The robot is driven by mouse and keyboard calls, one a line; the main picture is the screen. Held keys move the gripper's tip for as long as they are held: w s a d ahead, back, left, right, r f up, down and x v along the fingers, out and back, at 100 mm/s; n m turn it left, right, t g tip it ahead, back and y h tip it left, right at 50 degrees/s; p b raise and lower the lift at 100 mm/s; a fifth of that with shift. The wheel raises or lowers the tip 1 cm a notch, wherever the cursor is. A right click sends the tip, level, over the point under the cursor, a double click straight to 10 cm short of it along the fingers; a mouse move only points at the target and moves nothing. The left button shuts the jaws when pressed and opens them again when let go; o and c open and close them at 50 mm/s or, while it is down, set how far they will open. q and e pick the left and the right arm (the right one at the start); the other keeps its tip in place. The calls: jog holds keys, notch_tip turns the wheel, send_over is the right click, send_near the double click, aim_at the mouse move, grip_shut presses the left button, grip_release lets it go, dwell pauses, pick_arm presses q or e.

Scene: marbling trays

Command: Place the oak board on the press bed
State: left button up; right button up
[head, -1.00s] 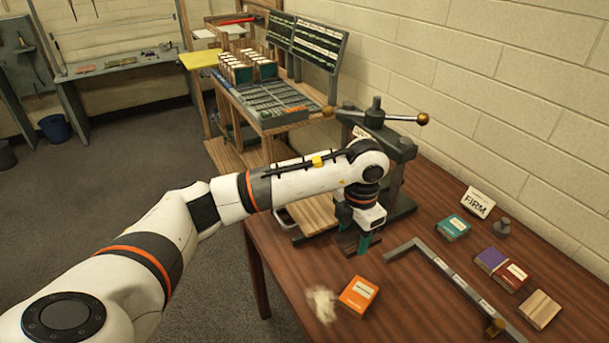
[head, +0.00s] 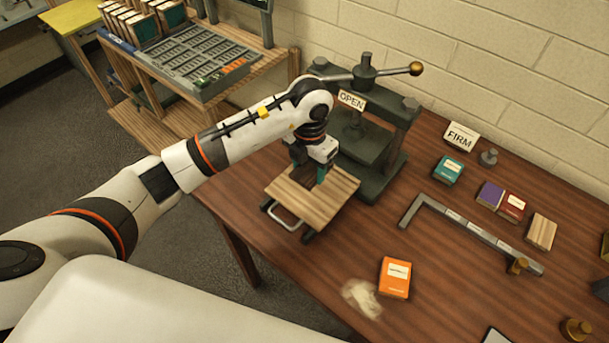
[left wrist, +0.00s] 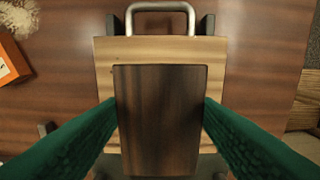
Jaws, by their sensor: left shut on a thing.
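My left gripper (head: 309,178) is over the press bed (head: 335,196), a pale wooden slab with a metal handle at its front. Its green fingers are shut on a dark brown wooden board (left wrist: 157,120), one finger at each long side in the left wrist view. In the head view the board is mostly hidden. A light, striped wooden block (head: 541,232) lies at the right of the table. I cannot tell which one is oak. My right gripper is out of view.
The press frame (head: 385,150) with an OPEN sign (head: 351,101) stands behind the bed. A metal L-shaped bar (head: 470,226), small boxes and a FIRM sign (head: 460,137) are to the right.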

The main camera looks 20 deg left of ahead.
pick_arm(q)
notch_tip(320, 180, down, 2)
jog(key=shift+d+f, duration=0.1)
jog(key=shift+d, duration=0.05)
notch_tip(320, 180, down, 4)
jog(key=shift+r+p, duration=0.1)
jog(key=shift+p, duration=0.65)
jog(key=shift+f, duration=0.3)
jog(key=o, duration=1)
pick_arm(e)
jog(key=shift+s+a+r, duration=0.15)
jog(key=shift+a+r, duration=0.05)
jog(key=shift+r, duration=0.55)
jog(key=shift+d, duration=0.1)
